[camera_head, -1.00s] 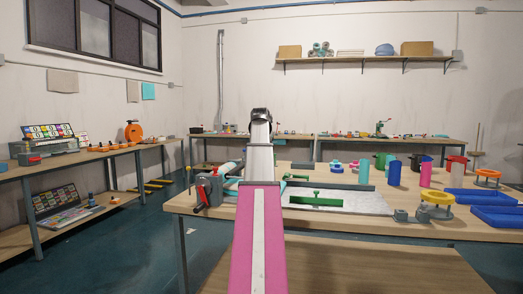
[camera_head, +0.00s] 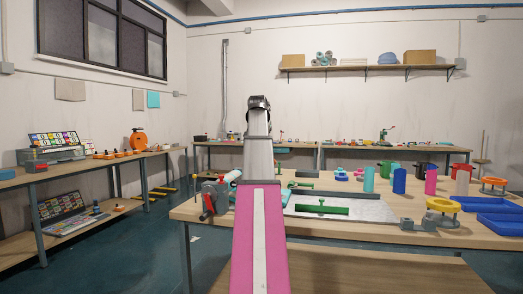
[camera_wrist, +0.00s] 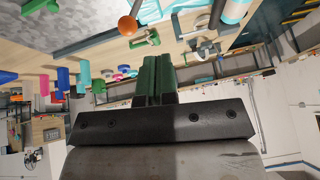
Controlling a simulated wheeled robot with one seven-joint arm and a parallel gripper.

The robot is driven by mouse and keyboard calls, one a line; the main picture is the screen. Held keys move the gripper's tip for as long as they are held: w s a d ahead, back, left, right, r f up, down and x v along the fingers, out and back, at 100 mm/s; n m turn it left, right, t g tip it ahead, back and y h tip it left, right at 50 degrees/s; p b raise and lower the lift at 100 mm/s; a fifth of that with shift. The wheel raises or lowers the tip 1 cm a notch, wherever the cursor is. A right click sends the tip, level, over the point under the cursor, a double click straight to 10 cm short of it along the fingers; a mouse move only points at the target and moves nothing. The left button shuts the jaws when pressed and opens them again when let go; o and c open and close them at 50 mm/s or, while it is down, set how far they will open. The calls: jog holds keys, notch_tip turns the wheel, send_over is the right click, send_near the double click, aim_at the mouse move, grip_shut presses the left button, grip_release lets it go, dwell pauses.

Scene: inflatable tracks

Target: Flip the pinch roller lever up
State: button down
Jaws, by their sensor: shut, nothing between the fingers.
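A grey machine (camera_head: 215,198) with a red lever (camera_head: 208,204) on its near side stands at the left end of the table in the head view. A pale roller (camera_head: 233,176) shows behind it. I cannot tell for sure which part is the pinch roller lever. In the wrist view, my gripper (camera_wrist: 155,60) has its dark green fingers together, with nothing between them. An orange ball on a rod (camera_wrist: 127,25) shows beyond the fingertips, up and to the left, apart from them. My gripper is hidden in the head view behind my raised arm.
The table (camera_head: 380,237) also holds a pale sheet (camera_head: 365,209) with a green bar (camera_head: 322,210), several coloured cylinders, a yellow ring stand (camera_head: 442,206) and blue trays (camera_head: 495,222). A side bench (camera_head: 75,172) stands at left, with open floor (camera_head: 130,245) between.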

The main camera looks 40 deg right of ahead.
jog(key=shift+v, duration=1.05)
